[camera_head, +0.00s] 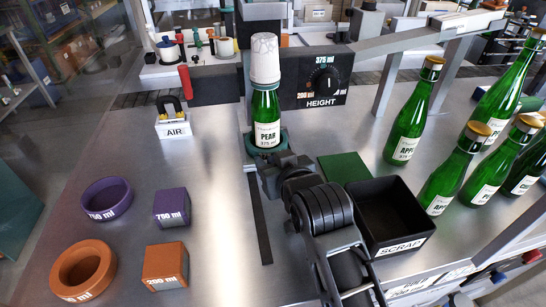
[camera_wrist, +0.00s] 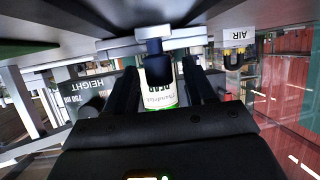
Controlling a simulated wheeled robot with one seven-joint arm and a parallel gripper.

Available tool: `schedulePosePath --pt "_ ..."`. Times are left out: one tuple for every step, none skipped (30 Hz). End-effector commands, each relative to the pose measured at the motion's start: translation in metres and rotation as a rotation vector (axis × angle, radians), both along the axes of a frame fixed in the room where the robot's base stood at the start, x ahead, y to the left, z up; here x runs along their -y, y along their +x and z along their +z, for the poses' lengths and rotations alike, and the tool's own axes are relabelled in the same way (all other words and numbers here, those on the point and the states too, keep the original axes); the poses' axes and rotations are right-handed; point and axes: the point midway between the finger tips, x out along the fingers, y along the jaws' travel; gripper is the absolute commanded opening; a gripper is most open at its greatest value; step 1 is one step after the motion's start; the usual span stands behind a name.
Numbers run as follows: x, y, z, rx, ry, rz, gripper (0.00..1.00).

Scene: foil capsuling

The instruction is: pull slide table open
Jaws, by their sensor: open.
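The slide table (camera_head: 252,155) shows as a green round base under an upright green PEAR bottle (camera_head: 264,115) with a white cap. A dark slot (camera_head: 260,220) runs from it toward the front of the bench. In the wrist view, which is upside down, a dark knob (camera_wrist: 157,60) hangs from a pale plate (camera_wrist: 150,40) in front of the bottle label (camera_wrist: 160,92). My gripper (camera_head: 273,165) is low in front of the bottle, its fingers open either side of the knob. Contact with the knob cannot be told. My wrist hides part of the base in the head view.
A black SCRAP bin (camera_head: 392,212) and a green pad (camera_head: 344,168) lie right of my arm. Several green bottles (camera_head: 412,112) stand further right. The HEIGHT dial (camera_head: 326,83) is behind. Purple (camera_head: 106,198) and orange (camera_head: 83,270) rings and blocks sit left. The bench around the slot is bare.

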Motion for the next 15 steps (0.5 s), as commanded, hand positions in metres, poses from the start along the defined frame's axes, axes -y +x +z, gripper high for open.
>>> schedulePosePath --pt "-0.0019 0.0038 -0.0007 0.0 0.0 0.0 0.54" --pt "-0.0025 0.0052 -0.0014 0.0 0.0 0.0 0.54" --pt "-0.003 0.0066 -0.0024 0.0 0.0 0.0 0.54" --pt "-0.0034 0.0073 -0.003 0.0 0.0 0.0 0.54" --pt "-0.0036 0.0079 -0.0036 0.0 0.0 0.0 0.54" --pt "-0.0038 0.0083 -0.0041 -0.001 0.0 0.0 0.54" --pt "-0.0039 0.0085 -0.0042 -0.001 0.0 0.0 0.54" --pt "-0.0039 0.0086 -0.0042 0.0 0.0 0.0 0.54" --pt "-0.0038 0.0084 -0.0043 0.0 0.0 0.0 0.54" --pt "-0.0039 0.0085 -0.0042 0.0 0.0 0.0 0.54" --pt "-0.0038 0.0084 -0.0041 0.0 0.0 0.0 0.54" --pt "-0.0038 0.0084 -0.0041 0.0 0.0 0.0 0.54" --pt "-0.0038 0.0083 -0.004 0.0 0.0 0.0 0.52" --pt "-0.0038 0.0083 -0.004 0.0 0.0 0.0 0.49" --pt "-0.0038 0.0083 -0.004 0.0 0.0 0.0 0.46"
